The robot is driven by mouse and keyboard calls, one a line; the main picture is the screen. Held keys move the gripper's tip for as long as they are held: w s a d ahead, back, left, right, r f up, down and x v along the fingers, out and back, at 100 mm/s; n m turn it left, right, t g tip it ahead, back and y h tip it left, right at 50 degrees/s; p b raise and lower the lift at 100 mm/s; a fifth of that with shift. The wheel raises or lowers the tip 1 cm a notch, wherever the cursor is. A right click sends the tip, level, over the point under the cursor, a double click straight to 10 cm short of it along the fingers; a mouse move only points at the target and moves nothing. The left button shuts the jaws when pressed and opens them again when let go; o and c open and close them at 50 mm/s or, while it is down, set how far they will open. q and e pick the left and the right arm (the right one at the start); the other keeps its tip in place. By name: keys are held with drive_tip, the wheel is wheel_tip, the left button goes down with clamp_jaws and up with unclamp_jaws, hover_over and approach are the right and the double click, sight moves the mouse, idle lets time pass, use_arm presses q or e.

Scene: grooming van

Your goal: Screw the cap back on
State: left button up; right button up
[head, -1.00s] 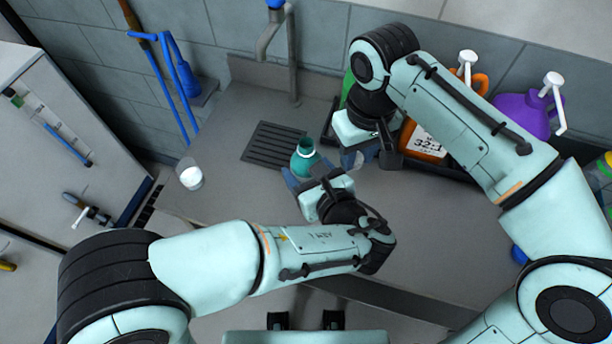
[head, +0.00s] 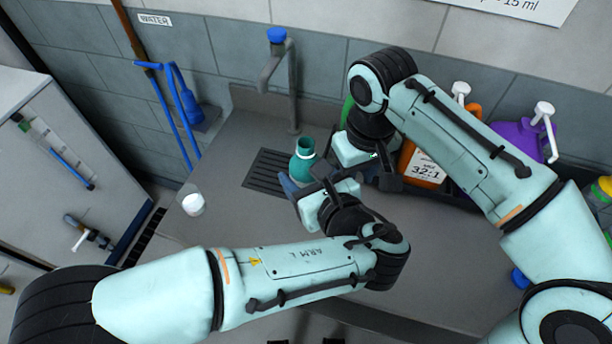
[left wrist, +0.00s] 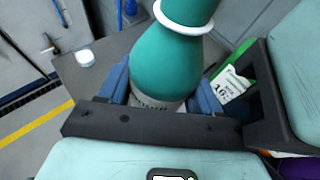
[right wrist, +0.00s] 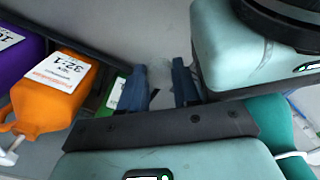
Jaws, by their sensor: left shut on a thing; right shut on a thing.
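A teal bottle (head: 302,160) with a pale ring at its neck is above the counter, near the drain grate. In the left wrist view its rounded body (left wrist: 170,65) fills the space between the fingers of my left gripper (head: 302,188), which is shut on it. I see no cap on the bottle's neck in the head view. My right gripper (right wrist: 160,88) is just to the right of the bottle, apart from its neck. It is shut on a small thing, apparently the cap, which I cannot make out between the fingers.
A white cup (head: 193,204) stands on the counter's left. An orange jug (head: 424,166) and a purple jug (head: 515,122) stand in a dark tray behind my right arm. A faucet (head: 278,65) rises at the back. The counter (head: 225,215) is clear around the cup.

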use_arm(q)
drive_tip(key=shift+r, duration=0.1)
idle(0.3)
drive_tip(key=o, duration=0.6)
drive_tip(key=shift+c, duration=0.2)
drive_tip(key=c, duration=1)
